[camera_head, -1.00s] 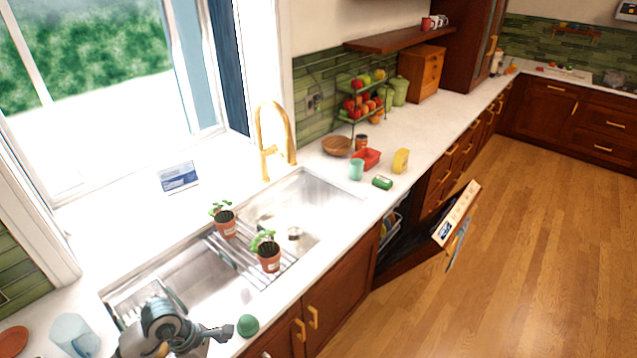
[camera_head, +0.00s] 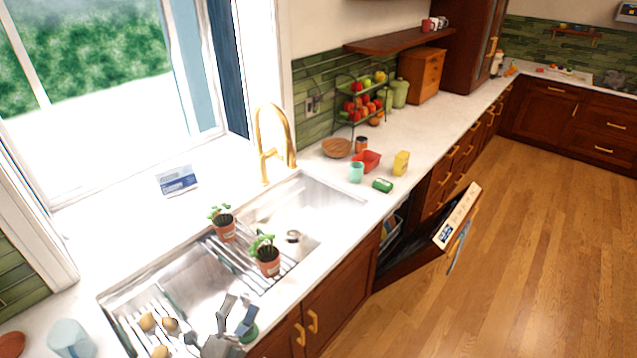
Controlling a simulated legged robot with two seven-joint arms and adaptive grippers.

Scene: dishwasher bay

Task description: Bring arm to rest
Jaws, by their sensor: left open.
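My left gripper (camera_head: 238,309) is at the bottom of the head view, over the front edge of the sink. Its two grey fingers point up in the picture and stand apart, with nothing seen between them. A green round object (camera_head: 250,335) lies on the counter edge, partly hidden behind the gripper; I cannot tell whether they touch. My right gripper is out of view.
The steel sink (camera_head: 190,275) has a rack bearing two potted plants (camera_head: 224,231) (camera_head: 267,262). Several tan round things (camera_head: 147,322) lie at its lower left. A gold faucet (camera_head: 262,150) stands behind. The dishwasher door (camera_head: 457,215) hangs partly open at right.

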